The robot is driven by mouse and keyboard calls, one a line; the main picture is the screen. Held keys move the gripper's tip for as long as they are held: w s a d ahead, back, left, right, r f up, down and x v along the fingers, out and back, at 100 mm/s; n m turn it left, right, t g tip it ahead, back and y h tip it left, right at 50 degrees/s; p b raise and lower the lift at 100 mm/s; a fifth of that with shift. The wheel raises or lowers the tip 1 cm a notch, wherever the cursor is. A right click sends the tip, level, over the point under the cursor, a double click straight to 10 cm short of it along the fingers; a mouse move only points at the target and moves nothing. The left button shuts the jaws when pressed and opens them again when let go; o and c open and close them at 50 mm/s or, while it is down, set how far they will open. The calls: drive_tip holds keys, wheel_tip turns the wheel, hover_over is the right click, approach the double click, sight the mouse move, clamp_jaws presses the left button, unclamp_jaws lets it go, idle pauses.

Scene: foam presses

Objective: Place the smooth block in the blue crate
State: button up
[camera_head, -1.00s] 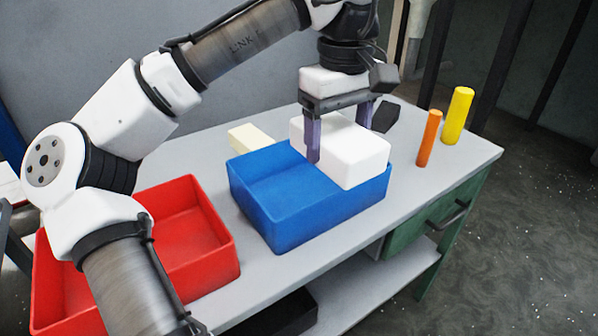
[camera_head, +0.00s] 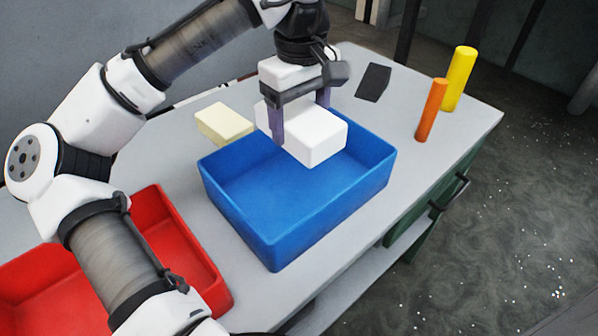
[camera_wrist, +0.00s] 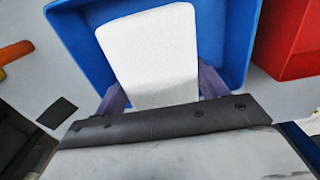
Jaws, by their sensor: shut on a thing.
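A white block (camera_head: 314,139) with smooth faces is held between the fingers of my gripper (camera_head: 301,122). It hangs over the back part of the blue crate (camera_head: 269,255); I cannot tell whether its underside is below the rim. The crate's visible floor is empty. In the wrist view the white block (camera_wrist: 152,55) sits between the two purple fingers (camera_wrist: 160,92), with the blue crate (camera_wrist: 72,32) around and beneath it. A cream block (camera_head: 223,124) lies on the table behind the crate's left side.
A red crate (camera_head: 205,262) stands at the left front, partly hidden by my arm. An orange cylinder (camera_head: 431,110) and a yellow cylinder (camera_head: 459,79) stand upright at the right. A flat dark piece (camera_head: 373,82) lies at the back of the grey table (camera_head: 410,165).

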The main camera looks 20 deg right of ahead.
wheel_tip(320, 180, down, 13)
drive_tip(key=shift+r+p, duration=0.1)
drive_tip(key=shift+p, duration=0.2)
drive_tip(key=shift+f, duration=0.2)
drive_tip(key=o, duration=1)
drive_tip(key=shift+c, duration=0.2)
drive_tip(key=shift+r, duration=0.1)
wheel_tip(320, 180, up, 12)
drive_tip(key=shift+r, duration=0.1)
